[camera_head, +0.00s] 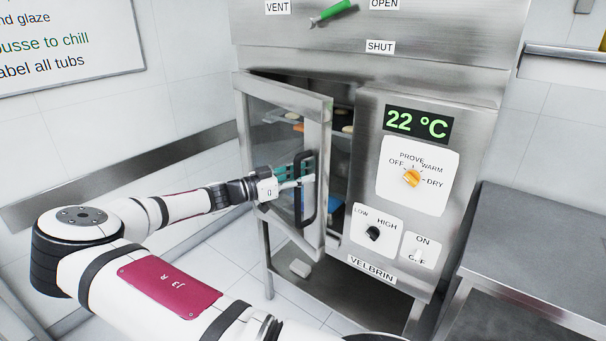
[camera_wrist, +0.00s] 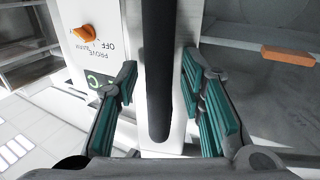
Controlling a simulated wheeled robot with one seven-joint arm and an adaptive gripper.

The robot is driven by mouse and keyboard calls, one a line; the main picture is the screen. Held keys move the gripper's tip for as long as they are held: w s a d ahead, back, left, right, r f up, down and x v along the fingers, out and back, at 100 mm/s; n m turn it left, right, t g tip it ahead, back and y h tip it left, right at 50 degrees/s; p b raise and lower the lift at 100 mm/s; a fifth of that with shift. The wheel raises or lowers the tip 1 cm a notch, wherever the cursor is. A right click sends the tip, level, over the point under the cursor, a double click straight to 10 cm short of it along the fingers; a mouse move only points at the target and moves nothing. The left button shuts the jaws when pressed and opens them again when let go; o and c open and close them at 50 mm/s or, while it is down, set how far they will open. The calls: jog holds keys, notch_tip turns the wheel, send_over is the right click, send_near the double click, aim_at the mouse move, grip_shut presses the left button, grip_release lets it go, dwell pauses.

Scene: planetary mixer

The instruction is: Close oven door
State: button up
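The oven door (camera_head: 284,101) is a steel frame with a glass pane. It stands ajar, its free right edge away from the cabinet, and the dark interior shows in the gap. A black vertical bar handle (camera_head: 307,205) is on the door near that edge. My gripper (camera_head: 293,179) is at the handle. In the wrist view my gripper (camera_wrist: 160,70) is open, with one set of teal finger pads on each side of the handle (camera_wrist: 158,40). Gaps show between the pads and the bar. The fingertips partly overlap the handle in the head view.
The control panel (camera_head: 360,150) right of the opening has a 22 °C display (camera_head: 417,124), knobs and a switch. Trays with food show inside the oven. A steel table (camera_head: 545,250) stands at right. A wall rail (camera_head: 120,178) runs behind my arm at left.

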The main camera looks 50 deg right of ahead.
grip_shut()
jog(key=s+d, duration=0.1)
jog(key=d, duration=1.1)
jog(key=shift+r+b, duration=0.15)
jog(key=shift+b, duration=0.15)
jog(key=shift+c, duration=1.2)
grip_release()
jog(key=shift+s, duration=0.2)
